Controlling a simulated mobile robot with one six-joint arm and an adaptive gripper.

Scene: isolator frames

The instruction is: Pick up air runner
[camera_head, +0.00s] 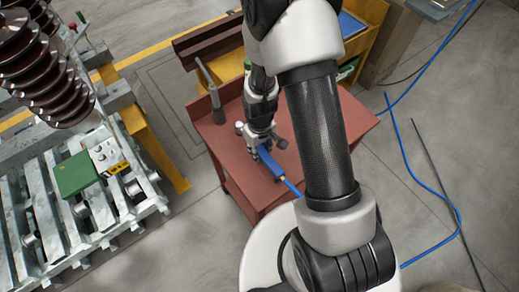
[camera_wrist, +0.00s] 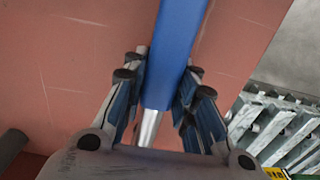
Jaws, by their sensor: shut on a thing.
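The air runner (camera_head: 267,163) is a blue tool with a blue hose at its end, over the red table (camera_head: 236,168). In the wrist view its blue body (camera_wrist: 176,48) runs between the fingers, with a silver end (camera_wrist: 148,128) below. My gripper (camera_head: 257,146) is shut on the blue body; its fingers (camera_wrist: 160,82) flank it on both sides. I cannot tell whether the tool touches the table top. My arm hides part of the table and hose.
A grey tool (camera_head: 215,100) stands at the table's left side. Left are a slatted metal frame (camera_head: 45,215), a green box (camera_head: 76,174) and brown ribbed insulators (camera_head: 45,75). A yellow cabinet (camera_head: 363,45) stands behind. Blue hose (camera_head: 410,165) lies on the right floor.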

